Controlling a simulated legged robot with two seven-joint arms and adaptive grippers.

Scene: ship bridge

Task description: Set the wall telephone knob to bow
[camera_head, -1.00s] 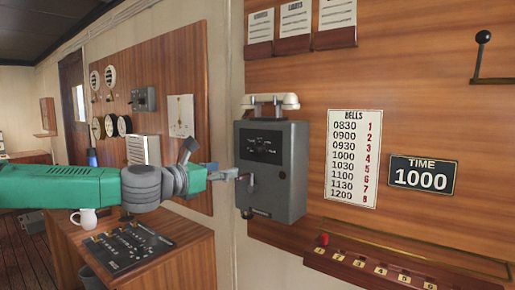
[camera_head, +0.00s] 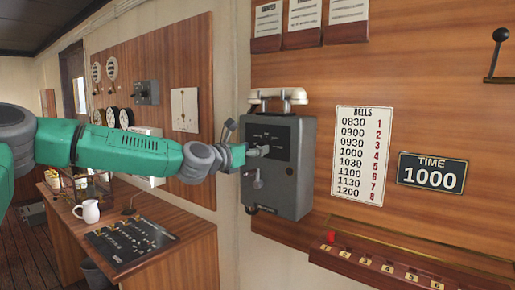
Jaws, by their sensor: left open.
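The wall telephone (camera_head: 294,175) is a grey box with a pale handset (camera_head: 278,97) lying across its top. On its front is a dark dial panel (camera_head: 280,134) with small markings too small to read. A small grey crank-like lever (camera_head: 258,181) sits lower on the front. My left gripper (camera_head: 264,151) comes in from the left, open, with its fingertips at the lower part of the dial panel. The knob is hidden or blends with the fingertips, so I cannot tell its setting or whether the fingers touch it. My right gripper is out of view.
A BELLS sign (camera_head: 360,155) and a TIME sign (camera_head: 432,174) are on the wood wall to the right. A ledge (camera_head: 385,270) with a red knob juts out below.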

